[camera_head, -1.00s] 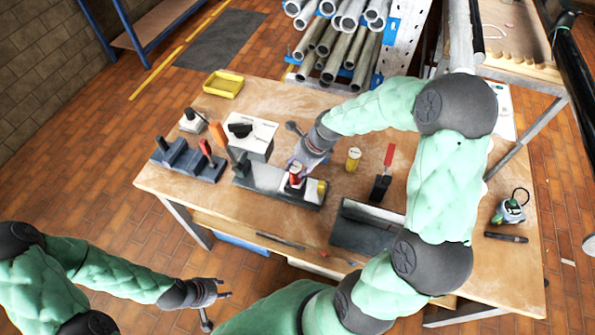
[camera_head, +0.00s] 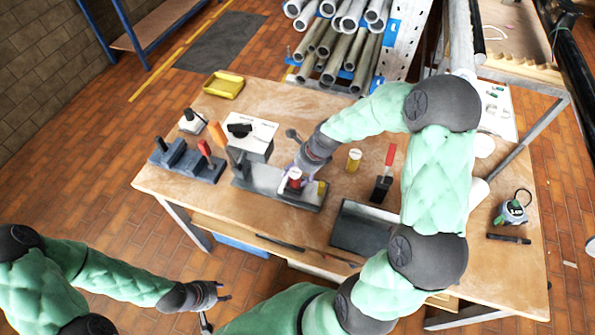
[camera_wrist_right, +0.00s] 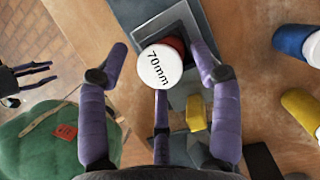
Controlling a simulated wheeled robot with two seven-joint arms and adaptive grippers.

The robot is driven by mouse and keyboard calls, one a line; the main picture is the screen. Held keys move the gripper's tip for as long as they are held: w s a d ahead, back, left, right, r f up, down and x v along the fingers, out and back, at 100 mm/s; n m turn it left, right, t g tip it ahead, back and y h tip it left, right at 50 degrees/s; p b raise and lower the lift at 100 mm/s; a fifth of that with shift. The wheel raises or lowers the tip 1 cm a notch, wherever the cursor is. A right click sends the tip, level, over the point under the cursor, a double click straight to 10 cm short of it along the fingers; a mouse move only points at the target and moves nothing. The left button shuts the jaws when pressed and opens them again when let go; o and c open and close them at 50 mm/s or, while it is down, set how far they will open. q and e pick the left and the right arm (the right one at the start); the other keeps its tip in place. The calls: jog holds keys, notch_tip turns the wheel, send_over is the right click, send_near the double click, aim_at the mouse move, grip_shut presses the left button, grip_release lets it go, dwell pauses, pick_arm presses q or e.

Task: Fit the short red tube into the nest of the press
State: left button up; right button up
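The short red tube (camera_head: 295,182) stands upright at the nest (camera_wrist_right: 193,60) of the grey press (camera_head: 262,180). Its white cap (camera_wrist_right: 160,66) reads "70mm" in the right wrist view, where some red side shows beside the dark square nest. I cannot tell how deep it sits. My right gripper (camera_head: 298,176) is over the press with its fingers spread around the tube. In the wrist view, gaps show between the right gripper's side fingers (camera_wrist_right: 161,62) and the cap. My left gripper (camera_head: 225,290) is open and empty, off the table's front left.
A yellow tube (camera_head: 354,160) stands right of the press; a blue tube (camera_wrist_right: 298,42) shows in the wrist view. A red-handled clamp (camera_head: 384,180), dark tray (camera_head: 362,228), dark fixture (camera_head: 188,160) and white switch box (camera_head: 250,136) are nearby. A yellow bin (camera_head: 224,85) is at the back.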

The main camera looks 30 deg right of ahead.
jog(key=shift+r, duration=0.1)
jog(key=shift+d+r, duration=0.1)
jog(key=shift+r, duration=0.15)
jog(key=p+v, duration=0.2)
jog(key=v, duration=0.9)
jog(key=shift+s+r, duration=0.15)
jog(key=shift+r, duration=0.15)
